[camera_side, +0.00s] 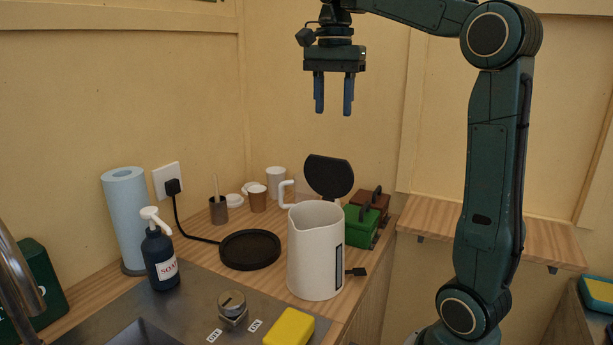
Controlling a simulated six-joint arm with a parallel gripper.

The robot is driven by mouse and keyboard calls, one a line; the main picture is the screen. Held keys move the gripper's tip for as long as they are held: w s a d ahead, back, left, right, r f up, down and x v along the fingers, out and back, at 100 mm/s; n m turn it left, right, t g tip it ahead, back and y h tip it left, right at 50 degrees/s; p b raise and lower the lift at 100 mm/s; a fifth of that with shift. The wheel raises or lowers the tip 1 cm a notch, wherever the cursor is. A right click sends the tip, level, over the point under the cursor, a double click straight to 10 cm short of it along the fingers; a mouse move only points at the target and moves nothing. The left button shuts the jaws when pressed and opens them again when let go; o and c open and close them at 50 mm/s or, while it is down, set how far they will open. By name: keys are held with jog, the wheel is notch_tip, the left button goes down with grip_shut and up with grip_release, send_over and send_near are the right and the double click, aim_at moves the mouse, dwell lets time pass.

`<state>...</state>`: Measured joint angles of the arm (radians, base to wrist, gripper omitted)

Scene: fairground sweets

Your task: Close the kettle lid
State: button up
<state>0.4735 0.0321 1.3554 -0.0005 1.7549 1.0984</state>
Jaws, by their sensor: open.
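The white kettle (315,255) stands upright on the wooden counter, off the round black base (249,250) to its left. Its black lid (329,176) is raised, standing up at the back of the kettle's top. The white handle (286,192) shows at the upper left of the kettle. My gripper (334,112) hangs above the lid with its blue fingers pointing down. It is open and empty, clear of the kettle and lid.
A soap bottle (160,254) and paper towel roll (127,218) stand left. Cups (258,198) stand behind the base. Green (361,226) and brown boxes stand behind the kettle at right. A yellow sponge (289,328) lies in front. The air around my gripper is free.

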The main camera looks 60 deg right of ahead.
aim_at(330, 176)
jog(key=shift+f, duration=5.8)
grip_shut()
